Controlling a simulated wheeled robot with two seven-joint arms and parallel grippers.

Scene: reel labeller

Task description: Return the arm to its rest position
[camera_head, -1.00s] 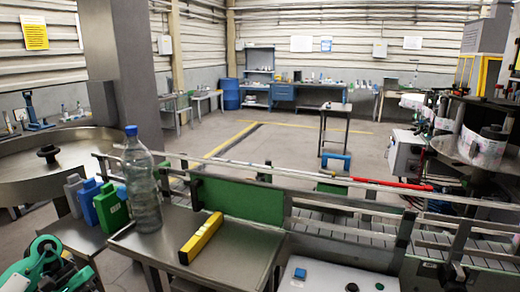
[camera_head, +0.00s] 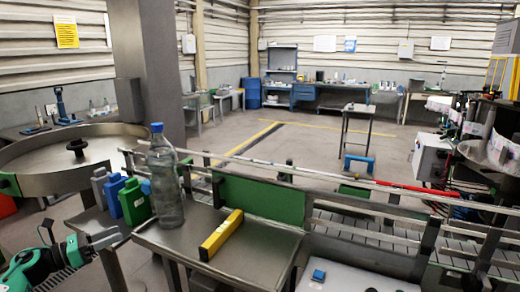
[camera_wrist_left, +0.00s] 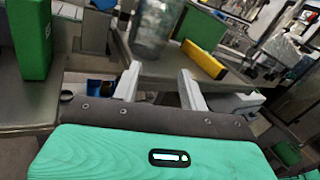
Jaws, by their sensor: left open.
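My left arm comes in at the lower left of the head view, with its green and dark wrist in front of the metal side table. My left gripper (camera_head: 112,238) is open, with nothing between its fingers. It is left of the steel table (camera_head: 225,262) and apart from it. In the left wrist view both pale fingers of the gripper (camera_wrist_left: 160,84) stand apart, with the table edge and floor beyond them. My right gripper is in neither view.
A clear bottle with a blue cap (camera_head: 164,180) and a yellow level (camera_head: 221,234) are on the steel table. Grey, blue and green jugs (camera_head: 134,202) stand left of it. A conveyor (camera_head: 370,232) runs right. A round turntable (camera_head: 40,172) is at far left.

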